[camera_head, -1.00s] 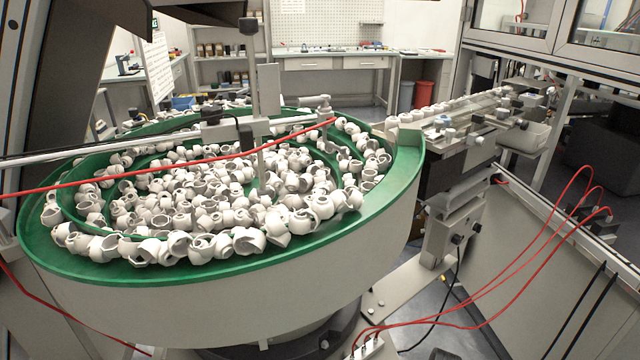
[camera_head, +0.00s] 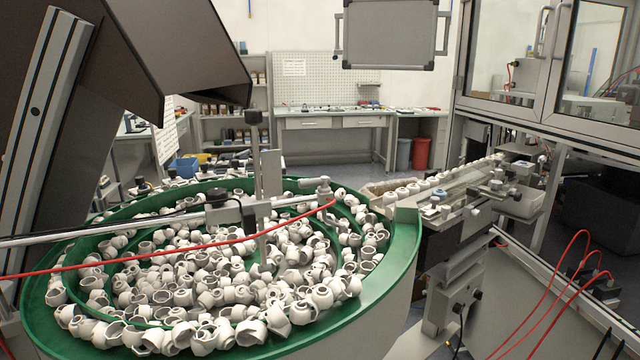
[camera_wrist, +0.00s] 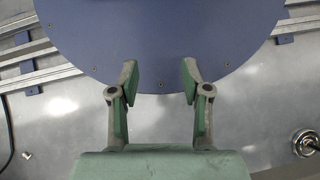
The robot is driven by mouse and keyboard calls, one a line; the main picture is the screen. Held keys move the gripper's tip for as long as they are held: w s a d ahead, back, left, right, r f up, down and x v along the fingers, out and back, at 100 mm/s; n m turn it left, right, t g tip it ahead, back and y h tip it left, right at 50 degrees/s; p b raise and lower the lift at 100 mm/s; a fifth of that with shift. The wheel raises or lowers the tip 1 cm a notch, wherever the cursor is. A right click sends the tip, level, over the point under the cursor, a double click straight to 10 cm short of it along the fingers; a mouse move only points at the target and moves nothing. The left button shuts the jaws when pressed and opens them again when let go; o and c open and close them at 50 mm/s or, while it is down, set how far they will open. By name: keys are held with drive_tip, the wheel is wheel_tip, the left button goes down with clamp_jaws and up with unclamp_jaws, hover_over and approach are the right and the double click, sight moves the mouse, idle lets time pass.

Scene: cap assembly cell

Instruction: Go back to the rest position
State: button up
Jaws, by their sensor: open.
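My gripper (camera_wrist: 160,88) shows in the wrist view with its two green-padded fingers spread apart. Nothing is between them. Beyond the fingers is a dark blue round plate (camera_wrist: 160,40) over a grey metal surface (camera_wrist: 75,120). My gripper and arm do not show in the head view.
A green-rimmed bowl feeder (camera_head: 404,250) full of white caps (camera_head: 240,285) fills the lower left of the head view. A red hose (camera_head: 170,250) crosses over it. A feed track (camera_head: 470,190) runs off right beside a framed enclosure (camera_head: 520,115). A workbench (camera_head: 335,112) stands behind.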

wheel_tip(320, 180, up, 12)
drive_tip(key=w+t+p, duration=0.1)
drive_tip(key=p, duration=1)
drive_tip(key=shift+w+f, duration=0.25)
drive_tip(key=shift+w, duration=0.15)
